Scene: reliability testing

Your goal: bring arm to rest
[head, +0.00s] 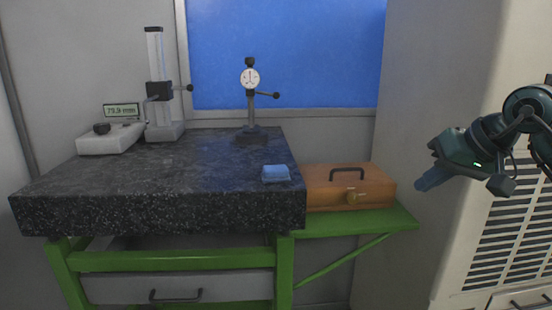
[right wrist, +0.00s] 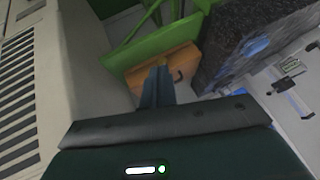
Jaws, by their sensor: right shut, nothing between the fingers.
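My right gripper (head: 428,181) comes in from the right in the head view, in front of the beige cabinet. Its blue fingers are shut with nothing between them and point down and left. In the right wrist view the shut fingers (right wrist: 157,88) show in front of the orange box, apart from it as far as the head view shows. My left gripper is not in view.
An orange box (head: 335,194) sits on the green side shelf (head: 395,222). A vented beige cabinet (head: 455,255) stands right.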

